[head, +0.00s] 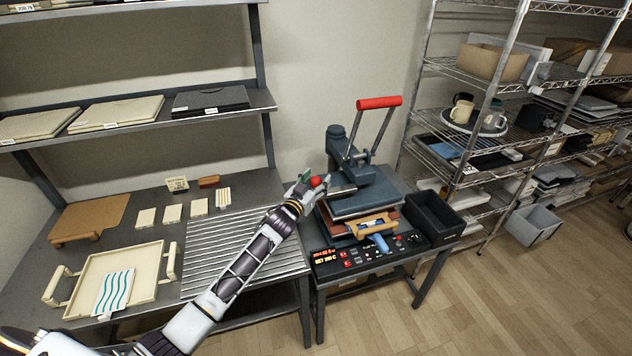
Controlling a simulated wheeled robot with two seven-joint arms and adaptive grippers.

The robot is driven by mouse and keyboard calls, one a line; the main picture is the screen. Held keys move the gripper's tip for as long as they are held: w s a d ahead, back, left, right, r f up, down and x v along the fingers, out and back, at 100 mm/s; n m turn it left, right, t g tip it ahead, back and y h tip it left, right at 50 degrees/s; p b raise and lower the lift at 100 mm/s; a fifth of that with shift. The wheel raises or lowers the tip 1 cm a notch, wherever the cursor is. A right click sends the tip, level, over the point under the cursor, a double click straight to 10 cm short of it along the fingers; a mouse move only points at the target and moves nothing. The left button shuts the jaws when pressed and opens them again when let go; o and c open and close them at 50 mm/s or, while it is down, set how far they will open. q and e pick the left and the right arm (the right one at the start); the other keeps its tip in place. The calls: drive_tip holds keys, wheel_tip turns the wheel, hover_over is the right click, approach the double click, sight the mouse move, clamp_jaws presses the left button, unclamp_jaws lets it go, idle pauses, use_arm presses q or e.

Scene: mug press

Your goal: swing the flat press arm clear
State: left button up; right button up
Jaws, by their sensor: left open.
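The flat press (366,196) stands on a small dark table, its dark blue upper plate over a brown lower layer. Its lever, with a red grip (379,102), stands up at the back. A red ball knob (315,182) shows at the left side of the upper plate. My left gripper (310,186) is open at this knob, its fingers close around it; I cannot tell whether they touch it. A tan cradle-like part (373,225) with a blue handle (380,243) sits at the press's front. My right gripper is not in view.
A control panel (352,258) with lit displays lies in front of the press. A black bin (437,215) stands close on its right. A ribbed metal rack (240,250) and a cream tray (120,279) lie left. A wire shelf (463,181) stands further right.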

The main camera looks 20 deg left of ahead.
use_arm(q)
clamp_jaws()
drive_tip(key=shift+d, duration=0.25)
idle(0.3)
